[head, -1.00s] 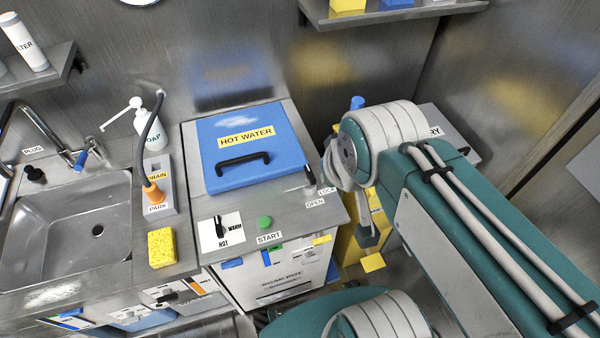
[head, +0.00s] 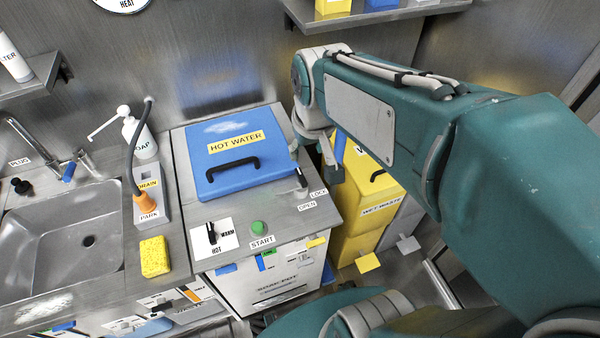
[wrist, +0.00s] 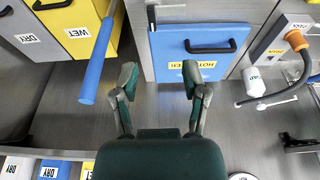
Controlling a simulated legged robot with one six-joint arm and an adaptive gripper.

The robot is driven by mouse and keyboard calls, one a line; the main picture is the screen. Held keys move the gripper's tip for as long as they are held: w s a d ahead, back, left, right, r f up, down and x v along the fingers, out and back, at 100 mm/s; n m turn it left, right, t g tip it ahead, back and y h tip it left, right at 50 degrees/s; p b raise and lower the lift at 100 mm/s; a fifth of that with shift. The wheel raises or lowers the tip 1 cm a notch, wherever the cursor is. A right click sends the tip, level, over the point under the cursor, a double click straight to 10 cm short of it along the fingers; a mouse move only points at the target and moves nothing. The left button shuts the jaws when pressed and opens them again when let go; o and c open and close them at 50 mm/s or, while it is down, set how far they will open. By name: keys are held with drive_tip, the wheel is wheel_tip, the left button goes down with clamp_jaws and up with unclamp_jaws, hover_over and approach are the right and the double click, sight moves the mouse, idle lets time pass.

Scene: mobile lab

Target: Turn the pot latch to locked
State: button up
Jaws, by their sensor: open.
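The pot has a blue HOT WATER lid (head: 238,170), lying closed. Its small latch lever (head: 301,181) stands at the lid's front right corner, beside the LOCK label (head: 318,193) and OPEN label (head: 307,206). I cannot tell which label it points to. In the wrist view the lid (wrist: 180,42) is upside down, with the dark latch (wrist: 151,13) at its upper left. My gripper (wrist: 160,72) is open and empty, its fingers apart from the latch. In the head view my gripper (head: 332,166) is partly hidden, just right of the latch.
A blue bar (wrist: 97,62) stands close to the left finger in the wrist view. Yellow WET waste bins (head: 372,200) are right of the pot. A HOT/WARM knob (head: 212,233) and green START button (head: 259,228) sit in front of the lid. The sink (head: 60,240) is left.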

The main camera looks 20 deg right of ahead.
sight(301, 175)
drive_tip(key=w+d+f+g, duration=0.2)
drive_tip(key=w+f+g, duration=0.1)
drive_tip(key=w+f, duration=0.6)
wheel_tip(301, 175, down, 11)
drive_tip(key=shift+r, duration=0.2)
drive_tip(key=shift+c, duration=0.3)
drive_tip(key=shift+s, duration=0.1)
clamp_jaws()
